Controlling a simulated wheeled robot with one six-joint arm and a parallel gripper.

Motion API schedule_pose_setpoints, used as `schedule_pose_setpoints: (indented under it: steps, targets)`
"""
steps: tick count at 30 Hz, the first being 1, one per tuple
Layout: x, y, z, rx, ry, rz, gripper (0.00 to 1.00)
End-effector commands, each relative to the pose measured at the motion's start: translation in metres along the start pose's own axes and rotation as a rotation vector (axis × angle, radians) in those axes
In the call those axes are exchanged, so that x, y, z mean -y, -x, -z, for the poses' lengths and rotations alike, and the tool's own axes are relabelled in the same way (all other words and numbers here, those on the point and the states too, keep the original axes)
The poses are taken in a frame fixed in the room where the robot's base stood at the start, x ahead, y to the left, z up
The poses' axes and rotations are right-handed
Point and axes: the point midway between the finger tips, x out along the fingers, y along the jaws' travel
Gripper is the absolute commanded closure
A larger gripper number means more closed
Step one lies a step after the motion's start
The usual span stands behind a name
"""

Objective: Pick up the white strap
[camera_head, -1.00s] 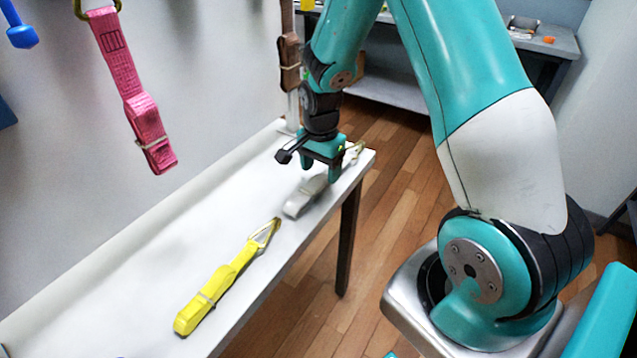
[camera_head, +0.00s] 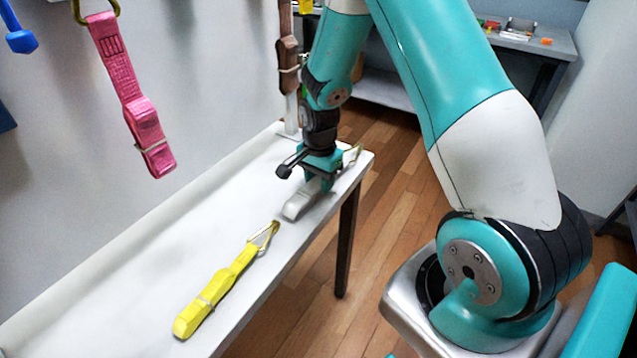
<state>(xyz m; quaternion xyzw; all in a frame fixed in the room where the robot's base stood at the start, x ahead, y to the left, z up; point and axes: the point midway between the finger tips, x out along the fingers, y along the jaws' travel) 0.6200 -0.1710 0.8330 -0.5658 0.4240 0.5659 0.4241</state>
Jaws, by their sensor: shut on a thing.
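The white strap (camera_head: 298,204) lies flat on the white table near its far right end, with a metal hook (camera_head: 354,152) showing past my gripper. My gripper (camera_head: 318,183) is lowered onto the strap and shut on its middle part. The fingers hide the section they hold. The strap's near end shows below and left of the fingers and appears to rest on the table.
A yellow strap (camera_head: 214,294) with a metal hook lies nearer on the white table (camera_head: 120,300). A pink strap (camera_head: 133,100) and a brown strap (camera_head: 288,60) hang along the wall. A blue item (camera_head: 22,40) hangs at upper left. The table's left part is clear.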

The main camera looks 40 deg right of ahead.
Motion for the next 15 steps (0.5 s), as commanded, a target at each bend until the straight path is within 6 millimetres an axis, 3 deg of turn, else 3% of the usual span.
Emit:
schedule_pose_setpoints:
  steps: [8, 15]
  targets:
    - [0.001, 0.026, 0.001, -0.002, 0.0, 0.005, 0.92]
    - [0.001, 0.097, 0.001, -0.005, 0.0, 0.009, 0.92]
